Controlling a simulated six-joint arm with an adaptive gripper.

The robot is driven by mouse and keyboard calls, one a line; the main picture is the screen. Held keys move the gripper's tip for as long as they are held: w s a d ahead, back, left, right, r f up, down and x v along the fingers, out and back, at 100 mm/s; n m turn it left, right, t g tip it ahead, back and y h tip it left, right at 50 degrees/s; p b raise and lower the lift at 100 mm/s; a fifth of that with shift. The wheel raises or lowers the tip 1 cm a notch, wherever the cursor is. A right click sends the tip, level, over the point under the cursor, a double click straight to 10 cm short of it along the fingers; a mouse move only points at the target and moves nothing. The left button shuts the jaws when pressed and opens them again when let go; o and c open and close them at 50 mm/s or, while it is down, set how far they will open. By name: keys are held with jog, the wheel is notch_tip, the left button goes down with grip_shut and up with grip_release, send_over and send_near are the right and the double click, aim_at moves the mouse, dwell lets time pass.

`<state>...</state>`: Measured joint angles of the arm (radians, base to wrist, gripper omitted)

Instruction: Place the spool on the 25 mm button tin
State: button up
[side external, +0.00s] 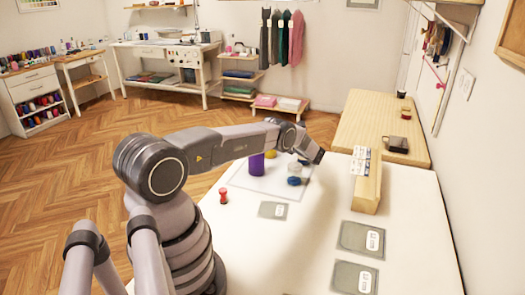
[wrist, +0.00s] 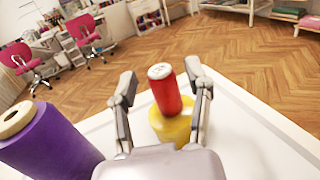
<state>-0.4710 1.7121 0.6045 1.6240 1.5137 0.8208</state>
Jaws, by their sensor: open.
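A red spool (wrist: 172,94) with a pale top stands between my fingers in the wrist view. Its lower end sits on the top of a yellow tin (wrist: 170,127). The yellow tin also shows in the side view (side external: 271,154), below my arm, which hides the spool there. I cannot read a size on the tin. My gripper (wrist: 162,80) is open, with one finger on each side of the spool. There is a visible gap on the left; the right finger is closer, and I cannot tell if it touches. My gripper also shows in the side view (side external: 314,152).
A purple thread cone (wrist: 48,140) stands close on the left. A white tin (side external: 294,168) and a blue tin (side external: 294,181) are nearby. A small red item (side external: 223,197) stands near the table's left edge. A wooden block (side external: 367,185) and grey labelled pads (side external: 361,238) lie to the right.

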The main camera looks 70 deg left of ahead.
jog(key=v, duration=1)
jog(key=shift+w+d+r, duration=0.1)
jog(key=shift+d+r, duration=0.05)
jog(key=shift+d, duration=0.05)
jog(key=w+d+r+n+t+h, duration=0.1)
jog(key=d+r+n+h, duration=0.15)
jog(key=r, duration=0.65)
jog(key=w+d+r+n+t+h, duration=0.1)
jog(key=d+r+h, duration=0.15)
jog(key=r, duration=0.65)
jog(key=s+d+r+n+t+h, duration=0.3)
jog(key=s+d+r, duration=0.3)
jog(key=d+r, duration=0.45)
jog(key=s+d+r+n+t+h, duration=0.2)
jog(key=s+d+r, duration=0.25)
jog(key=s, duration=0.25)
jog(key=s+d+r+n+t+h, duration=0.1)
jog(key=s+d+r+t+h, duration=0.1)
jog(key=s+d+r, duration=0.35)
jog(key=s+d+f+n+t+h, duration=0.1)
jog(key=s+d, duration=0.3)
jog(key=s, duration=0.4)
jog(key=s+d+f+n+t+h, duration=0.2)
jog(key=s+d, duration=0.3)
jog(key=s, duration=0.3)
jog(key=shift+s+f+n+t+h, duration=0.3)
jog(key=shift+f+n+h, duration=0.15)
jog(key=shift+f+h, duration=0.4)
